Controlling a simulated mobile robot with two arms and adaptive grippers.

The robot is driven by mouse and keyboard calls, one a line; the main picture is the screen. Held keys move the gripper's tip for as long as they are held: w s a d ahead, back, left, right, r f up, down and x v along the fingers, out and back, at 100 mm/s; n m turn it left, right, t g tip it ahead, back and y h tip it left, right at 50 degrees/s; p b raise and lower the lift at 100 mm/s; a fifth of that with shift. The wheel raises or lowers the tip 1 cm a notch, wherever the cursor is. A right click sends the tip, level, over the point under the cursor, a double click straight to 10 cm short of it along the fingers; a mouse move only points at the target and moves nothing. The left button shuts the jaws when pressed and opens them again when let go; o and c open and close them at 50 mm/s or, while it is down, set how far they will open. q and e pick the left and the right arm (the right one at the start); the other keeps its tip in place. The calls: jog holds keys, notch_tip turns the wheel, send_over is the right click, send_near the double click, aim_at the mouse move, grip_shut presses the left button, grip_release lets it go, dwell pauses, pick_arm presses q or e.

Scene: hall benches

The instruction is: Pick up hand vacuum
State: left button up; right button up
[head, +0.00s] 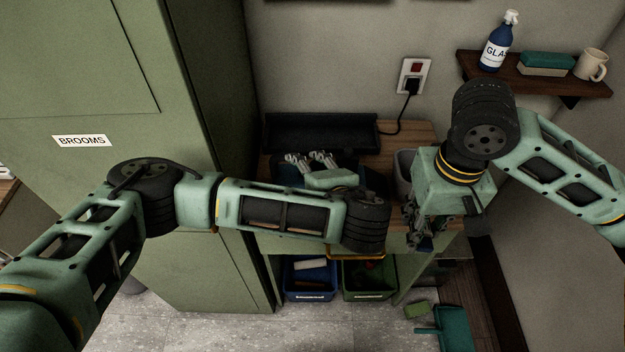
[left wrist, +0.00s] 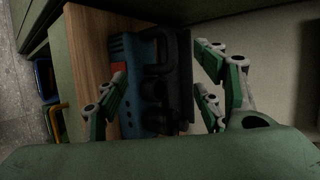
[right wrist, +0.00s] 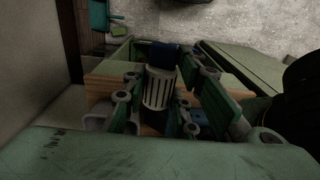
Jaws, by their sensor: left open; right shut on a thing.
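The hand vacuum (left wrist: 140,88), blue with dark parts and a small red patch, lies on the wooden bench top, between the open fingers of my left gripper (left wrist: 165,95) in the left wrist view. In the head view my left gripper (head: 310,160) is above the bench and hides most of the vacuum; contact cannot be told. My right gripper (head: 425,238) points down near the bench's right end. In the right wrist view my right gripper (right wrist: 160,95) is shut on a pale ribbed cylinder (right wrist: 158,90) with a dark blue end.
A black tray (head: 320,132) is at the bench's back, with a grey bin (head: 403,170) at right. Blue (head: 310,281) and green (head: 370,281) crates stand below. A green cabinet (head: 100,90) rises left; a wall shelf (head: 530,80) with a spray bottle (head: 497,45) is right.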

jog(key=shift+f, duration=0.1)
jog(key=shift+f+b, duration=0.4)
jog(key=shift+b, duration=0.15)
jog(key=shift+r+p, duration=0.8)
jog(key=shift+p, duration=0.05)
pick_arm(q)
jog(key=p, duration=0.2)
send_over(290, 180)
jog(key=shift+s+d+f, duration=0.1)
jog(key=shift+s+f, duration=0.05)
jog(key=shift+f, duration=1.2)
jog(key=shift+s+d+f, duration=0.1)
jog(key=shift+f, duration=1.25)
pick_arm(e)
jog(key=shift+r, duration=1.15)
pick_arm(q)
jog(key=shift+w+a+f, duration=0.2)
jog(key=shift+w+f, duration=0.1)
jog(key=shift+w, duration=0.05)
jog(key=shift+c, duration=0.5)
